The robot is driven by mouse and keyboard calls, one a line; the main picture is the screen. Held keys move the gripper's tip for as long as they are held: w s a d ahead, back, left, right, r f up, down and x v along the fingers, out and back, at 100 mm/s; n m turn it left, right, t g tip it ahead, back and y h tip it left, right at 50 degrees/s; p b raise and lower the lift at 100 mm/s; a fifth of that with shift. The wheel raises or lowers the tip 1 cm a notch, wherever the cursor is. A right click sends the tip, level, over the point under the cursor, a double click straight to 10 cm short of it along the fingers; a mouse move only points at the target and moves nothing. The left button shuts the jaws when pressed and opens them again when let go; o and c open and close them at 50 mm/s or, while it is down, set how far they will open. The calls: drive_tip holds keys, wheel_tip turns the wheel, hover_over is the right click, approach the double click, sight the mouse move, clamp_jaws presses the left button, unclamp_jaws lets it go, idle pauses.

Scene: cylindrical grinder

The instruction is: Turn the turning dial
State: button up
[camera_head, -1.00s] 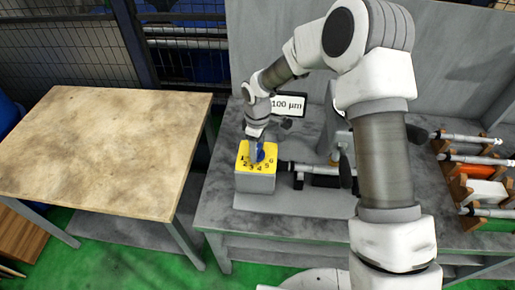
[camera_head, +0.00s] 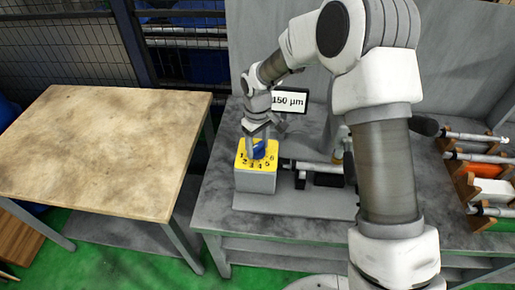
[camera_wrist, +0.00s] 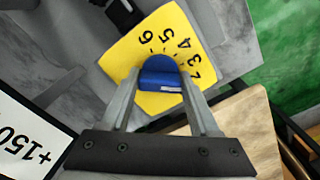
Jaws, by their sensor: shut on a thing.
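The turning dial is a blue knob (camera_head: 259,150) on the yellow numbered face (camera_head: 243,163) of a grey box (camera_head: 255,183) on the grey bench. In the wrist view the blue knob (camera_wrist: 160,78) sits between my two fingers, with numbers around it on the yellow face (camera_wrist: 125,58). My gripper (camera_head: 259,140) comes down from above and is shut on the knob; it also shows in the wrist view (camera_wrist: 160,88). Part of the knob is hidden by the fingers. A display (camera_head: 290,101) behind reads 150 µm.
A grinder spindle (camera_head: 310,167) stands right beside the dial box. A wooden rack (camera_head: 466,183) with several cylindrical tools is at the right. A bare wooden table (camera_head: 100,150) stands at the left, with a gap before the bench (camera_head: 290,228).

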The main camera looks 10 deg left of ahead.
sight(258, 145)
drive_tip(key=shift+m, duration=0.5)
drive_tip(key=o, duration=1.3)
drive_tip(key=shift+r, duration=0.1)
wheel_tip(258, 145, up, 17)
drive_tip(key=shift+r+b, duration=0.1)
drive_tip(key=shift+b, duration=0.2)
drive_tip(key=shift+d, duration=0.1)
